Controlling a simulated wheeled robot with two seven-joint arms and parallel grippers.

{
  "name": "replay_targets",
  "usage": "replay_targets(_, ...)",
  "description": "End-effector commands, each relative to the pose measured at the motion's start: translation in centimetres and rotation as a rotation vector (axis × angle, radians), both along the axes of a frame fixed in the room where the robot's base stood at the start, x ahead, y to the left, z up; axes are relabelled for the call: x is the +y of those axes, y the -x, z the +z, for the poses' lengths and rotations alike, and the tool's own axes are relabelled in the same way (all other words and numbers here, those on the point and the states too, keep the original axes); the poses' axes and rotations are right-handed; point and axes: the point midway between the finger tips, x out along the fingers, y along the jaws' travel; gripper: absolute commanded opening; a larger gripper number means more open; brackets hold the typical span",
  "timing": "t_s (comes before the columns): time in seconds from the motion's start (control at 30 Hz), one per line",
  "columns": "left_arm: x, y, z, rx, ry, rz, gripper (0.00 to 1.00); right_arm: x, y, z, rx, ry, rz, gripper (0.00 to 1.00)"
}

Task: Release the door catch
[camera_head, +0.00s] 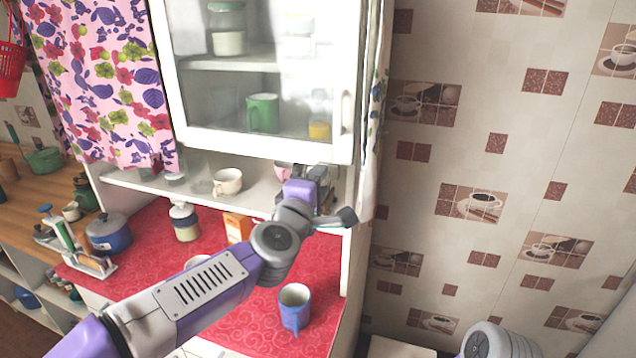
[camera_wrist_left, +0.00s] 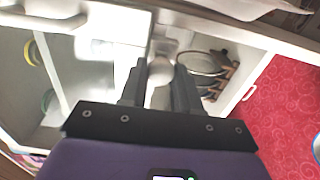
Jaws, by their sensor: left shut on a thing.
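The glass cabinet door (camera_head: 255,145) is shut, with a white frame and a vertical handle (camera_head: 347,112) on its right side. My left gripper (camera_head: 318,180) is just below the door's lower right corner and mostly hides what it holds. In the left wrist view, its two dark fingers (camera_wrist_left: 161,82) are on either side of a pale rounded knob (camera_wrist_left: 160,70), which appears to be the door catch on the white frame. The gripper is shut on it. The door handle also shows in that view (camera_wrist_left: 40,18). My right gripper is not in view.
Below the door is an open shelf with a cream mug (camera_head: 228,182). The red oilcloth counter (camera_head: 340,270) holds a blue mug (camera_head: 294,308), a jar (camera_head: 185,222) and a blue pot (camera_head: 108,234). A tiled wall (camera_head: 520,160) is at the right.

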Motion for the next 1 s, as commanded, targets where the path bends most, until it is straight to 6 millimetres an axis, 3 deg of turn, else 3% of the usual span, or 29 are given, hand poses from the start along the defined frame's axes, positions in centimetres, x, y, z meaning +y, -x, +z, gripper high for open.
replay_targets(0.03, 0.0, 0.0, 0.0, 0.001, 0.001, -0.001, 0.33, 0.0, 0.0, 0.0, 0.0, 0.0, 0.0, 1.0)
replay_targets(0.2, 0.0, 0.0, 0.0, 0.001, 0.0, -0.001, 0.56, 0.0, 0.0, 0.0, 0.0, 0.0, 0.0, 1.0)
replay_targets(0.57, 0.2, 0.6, 0.0, 0.0, -0.001, 0.0, 0.56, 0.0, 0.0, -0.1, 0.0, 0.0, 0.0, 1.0)
replay_targets(1.0, 2.1, 6.4, 0.1, -0.001, 0.0, 0.0, 0.56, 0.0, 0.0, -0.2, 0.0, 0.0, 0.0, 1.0)
